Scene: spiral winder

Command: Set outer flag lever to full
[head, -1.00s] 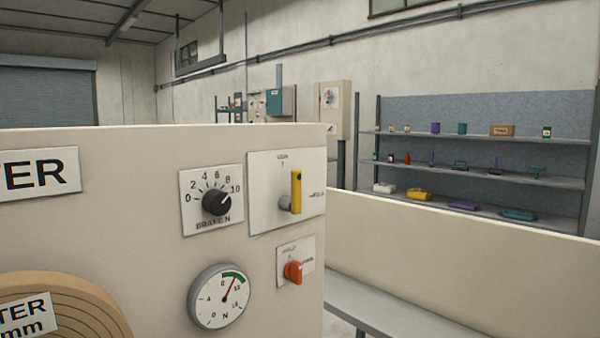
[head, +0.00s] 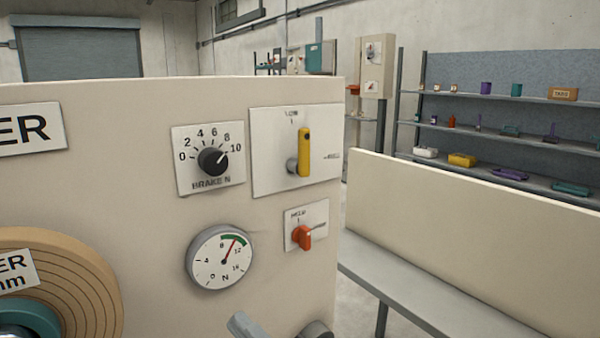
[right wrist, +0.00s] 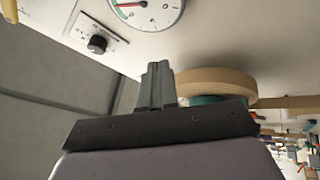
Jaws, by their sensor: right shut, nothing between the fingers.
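The yellow lever (head: 303,152) sits on a white plate (head: 270,125) at the upper right of the cream machine panel. It stands upright, towards the upper label, which seems to read LOW; another small label, hard to read, is at its right. A yellow end, likely this lever (right wrist: 9,11), shows at the top left corner of the right wrist view. My right gripper (head: 243,324) is at the bottom edge of the head view, below the gauge and well apart from the lever. In the right wrist view its fingers (right wrist: 157,82) are together and empty. My left gripper is out of view.
A black brake knob (head: 213,161) is left of the lever. A round gauge (head: 221,257) and a red knob (head: 303,237) are below. A tape roll (head: 65,275) is at lower left. A low cream wall (head: 470,220) and grey bench (head: 420,290) lie right.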

